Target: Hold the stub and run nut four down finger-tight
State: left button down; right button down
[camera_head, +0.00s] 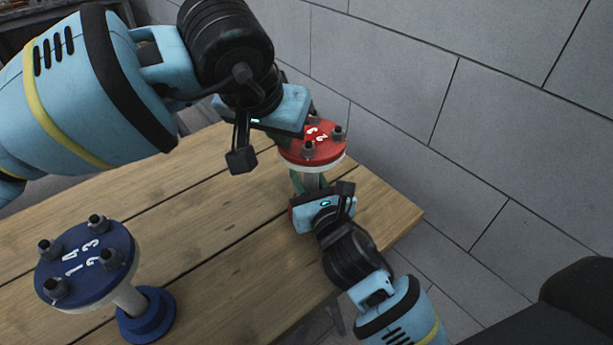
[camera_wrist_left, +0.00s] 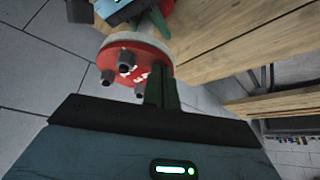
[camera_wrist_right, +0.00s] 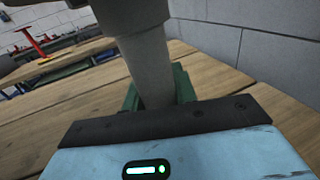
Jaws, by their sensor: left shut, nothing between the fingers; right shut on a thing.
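The stub is a pale grey pipe (camera_wrist_right: 152,65) under a red flange (camera_head: 308,155) with a white rim. My right gripper (camera_wrist_right: 158,90) is shut around the stub below the flange. My left gripper (camera_wrist_left: 162,88) is shut and empty, its green fingertips close beside the flange edge. I cannot tell whether they touch it. Which nut is number four is not clear.
A blue flange (camera_head: 85,262) with several nuts and white numerals stands on a pale stem and blue base at the table's left. The wooden table (camera_head: 220,230) is bare between the two flanges. A grey block wall (camera_head: 400,80) rises behind the red flange.

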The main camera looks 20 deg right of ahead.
pick_arm(q)
jog(key=shift+w+d, duration=0.1)
jog(key=shift+w, duration=0.3)
dwell(0.8)
jog(key=shift+w+a, duration=0.5)
jog(key=shift+a, duration=0.05)
dwell(0.6)
jog(key=shift+s+a, duration=0.1)
jog(key=shift+a, duration=0.05)
jog(key=shift+s+a, duration=0.15)
jog(key=shift+s, duration=0.05)
jog(key=shift+r, duration=0.1)
jog(key=shift+r, duration=2.9)
notch_tip(320, 180, down, 6)
jog(key=s+d, duration=0.1)
jog(key=shift+d, duration=0.25)
